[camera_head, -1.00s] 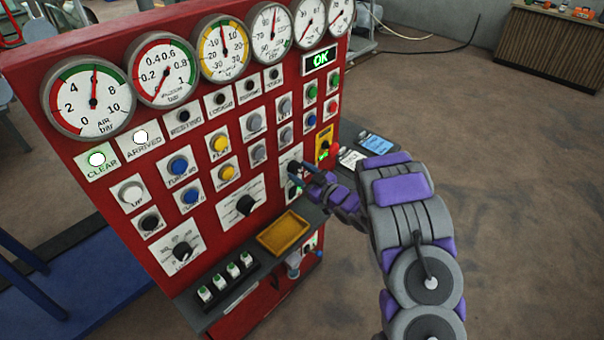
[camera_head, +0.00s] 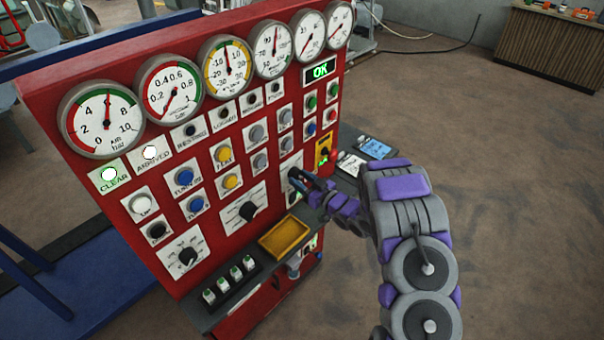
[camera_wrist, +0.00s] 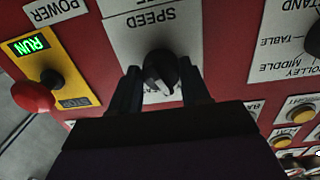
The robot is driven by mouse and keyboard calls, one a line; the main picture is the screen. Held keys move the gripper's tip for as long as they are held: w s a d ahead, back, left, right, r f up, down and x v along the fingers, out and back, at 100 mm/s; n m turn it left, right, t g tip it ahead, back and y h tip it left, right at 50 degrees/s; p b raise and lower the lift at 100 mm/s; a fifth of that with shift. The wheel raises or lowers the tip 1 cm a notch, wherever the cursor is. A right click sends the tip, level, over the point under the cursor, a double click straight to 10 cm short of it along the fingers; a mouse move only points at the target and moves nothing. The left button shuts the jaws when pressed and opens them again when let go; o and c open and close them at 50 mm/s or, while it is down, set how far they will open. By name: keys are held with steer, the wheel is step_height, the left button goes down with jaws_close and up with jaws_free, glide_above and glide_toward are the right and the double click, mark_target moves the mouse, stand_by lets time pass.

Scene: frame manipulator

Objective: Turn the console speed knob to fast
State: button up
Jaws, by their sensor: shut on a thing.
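The speed knob (camera_wrist: 161,73) is black with a white pointer mark, on a white plate headed SPEED (camera_wrist: 152,22), which appears upside down in the wrist view. The pointer points toward the bottom of that view, slightly right. My gripper (camera_wrist: 161,85) has one dark finger on each side of the knob and is shut on it. The setting labels on the plate are mostly hidden by the knob and fingers. In the head view my gripper (camera_head: 301,181) is against the right part of the red console (camera_head: 125,200), covering most of the knob.
A red stop button (camera_wrist: 32,97) and a lit RUN sign (camera_wrist: 30,45) sit left of the knob in the wrist view. A larger selector knob (camera_head: 248,211) and a yellow tray (camera_head: 285,238) on the console ledge are nearby. Open floor lies to the right.

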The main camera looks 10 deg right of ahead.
steer(key=m+p, duration=0.4)
steer(key=p, duration=0.1)
steer(key=shift+r+m+p, duration=0.3)
steer(key=shift+r, duration=0.1)
steer(key=m+p, duration=0.3)
steer(key=shift+f, duration=0.1)
steer(key=shift+m+p, duration=0.7)
steer(key=shift+m, duration=0.9)
steer(key=o, duration=1)
steer(key=shift+w+f, duration=0.1)
steer(key=shift+f, duration=0.1)
steer(key=shift+o, duration=0.3)
steer(key=shift+r, duration=0.1)
steer(key=v, duration=1.7)
steer(key=shift+d+b, duration=0.35)
steer(key=shift+b, duration=0.05)
